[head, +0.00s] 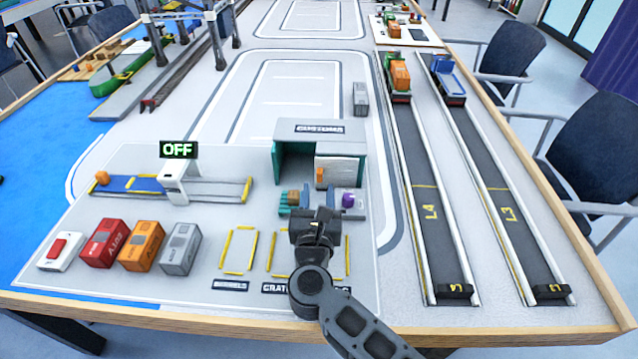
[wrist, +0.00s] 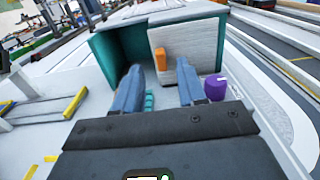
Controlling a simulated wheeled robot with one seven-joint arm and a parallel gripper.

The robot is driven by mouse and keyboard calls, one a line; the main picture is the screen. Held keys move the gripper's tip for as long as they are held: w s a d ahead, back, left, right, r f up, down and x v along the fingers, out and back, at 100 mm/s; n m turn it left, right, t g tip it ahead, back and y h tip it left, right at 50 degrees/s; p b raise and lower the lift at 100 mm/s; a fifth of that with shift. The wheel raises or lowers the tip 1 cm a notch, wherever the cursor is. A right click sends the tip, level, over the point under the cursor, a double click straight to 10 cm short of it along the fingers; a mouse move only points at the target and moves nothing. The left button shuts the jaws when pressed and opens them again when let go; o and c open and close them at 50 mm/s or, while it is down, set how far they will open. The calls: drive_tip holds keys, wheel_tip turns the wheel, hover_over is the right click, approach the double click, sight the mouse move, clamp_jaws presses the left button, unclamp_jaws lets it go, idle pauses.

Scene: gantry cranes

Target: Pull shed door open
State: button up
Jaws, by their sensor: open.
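The shed (head: 294,160), a teal box with a grey roof marked CUSTOMS, stands near the table's middle. Its pale door (head: 345,166) covers the right part of the front, while the left part is open to the teal interior. An orange handle (head: 320,176) stands upright near the door's left edge. The wrist view also shows the door (wrist: 200,48) and handle (wrist: 162,58). My gripper (wrist: 159,78) is open in front of the shed, with its blue-grey fingers pointing at the door. The handle lies ahead between the fingers, apart from them as far as I can see.
A purple barrel-like piece (wrist: 214,87) is close to my right finger. Teal pieces (head: 284,209) lie by the left finger. A conveyor (head: 215,190) with an OFF sign is at left. Red, orange and grey containers (head: 104,244) stand front left. Truck lanes (head: 428,180) run at right.

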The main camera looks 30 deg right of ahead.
drive_tip(key=shift+v, duration=1.6)
drive_tip(key=s+d+n, duration=0.1)
drive_tip(key=s+n, duration=0.1)
drive_tip(key=s+r+n+t, duration=0.1)
drive_tip(key=s+n, duration=0.2)
drive_tip(key=s+d+n+t, duration=0.1)
drive_tip(key=s+n, duration=0.1)
drive_tip(key=shift+s+d+r+y, duration=0.25)
drive_tip(key=shift+s+d+y, duration=0.1)
drive_tip(key=shift+s+y, duration=0.05)
drive_tip(key=s+a+r+m+y, duration=0.1)
drive_tip(key=s+r+m+y, duration=0.1)
drive_tip(key=s+m, duration=0.8)
drive_tip(key=s+a+r+m+g+y, duration=0.1)
drive_tip(key=s+a+r+m+y, duration=0.1)
drive_tip(key=s+m, duration=0.8)
drive_tip(key=s+a+r+m+y, duration=0.2)
drive_tip(key=s+r+m+y, duration=0.2)
drive_tip(key=s+m, duration=0.6)
drive_tip(key=m+y, duration=0.1)
drive_tip(key=m, duration=0.4)
drive_tip(key=shift+a+m+g+y, duration=0.2)
drive_tip(key=shift+m+g+y, duration=0.2)
